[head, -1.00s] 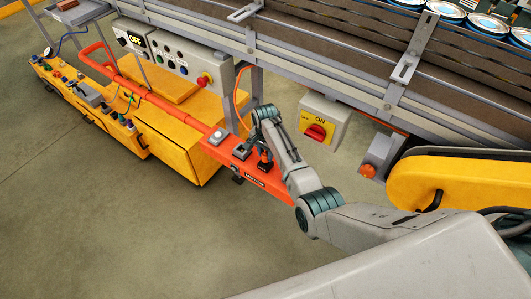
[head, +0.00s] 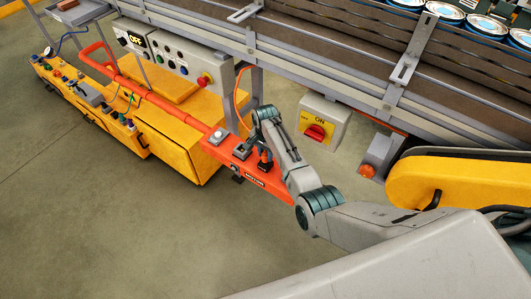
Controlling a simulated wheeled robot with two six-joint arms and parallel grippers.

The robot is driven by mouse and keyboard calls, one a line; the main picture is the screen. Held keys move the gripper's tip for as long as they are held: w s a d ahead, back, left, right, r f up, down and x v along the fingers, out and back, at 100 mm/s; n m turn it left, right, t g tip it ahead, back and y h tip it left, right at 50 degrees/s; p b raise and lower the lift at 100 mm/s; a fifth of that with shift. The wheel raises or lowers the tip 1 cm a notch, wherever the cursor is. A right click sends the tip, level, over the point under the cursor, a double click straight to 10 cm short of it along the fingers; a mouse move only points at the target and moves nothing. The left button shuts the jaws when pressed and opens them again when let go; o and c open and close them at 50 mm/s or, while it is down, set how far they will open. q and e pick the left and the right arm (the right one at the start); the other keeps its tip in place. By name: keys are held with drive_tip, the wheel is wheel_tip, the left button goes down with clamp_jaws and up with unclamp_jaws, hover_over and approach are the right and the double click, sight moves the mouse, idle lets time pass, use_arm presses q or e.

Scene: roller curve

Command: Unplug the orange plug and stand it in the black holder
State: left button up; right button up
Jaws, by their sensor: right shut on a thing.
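My right gripper (head: 259,150) points down over the orange-red shelf (head: 272,180) and is shut on the orange plug, of which only a small bit of orange shows between the fingers. An orange cable (head: 238,97) hangs from the conveyor frame down toward the gripper. A small black piece (head: 265,166), perhaps the black holder, stands on the shelf right below the fingers. I cannot tell whether the plug is seated in it or above it. A dark grey box (head: 241,152) sits on the shelf just left of the gripper. My left gripper is not in view.
A grey box with a white top (head: 218,137) stands further left on the shelf. A control panel (head: 170,52) and a red rotary switch box (head: 320,122) hang by the conveyor (head: 330,50). A yellow cart (head: 180,140) is at the left. The floor in front is clear.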

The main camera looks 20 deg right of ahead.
drive_tip(key=shift+f+b, duration=0.35)
drive_tip(key=shift+f, duration=0.45)
idle(0.5)
drive_tip(key=o, duration=1.1)
drive_tip(key=shift+c, duration=0.2)
wheel_tip(320, 180, up, 11)
drive_tip(key=shift+f+b, duration=0.1)
drive_tip(key=shift+b, duration=0.5)
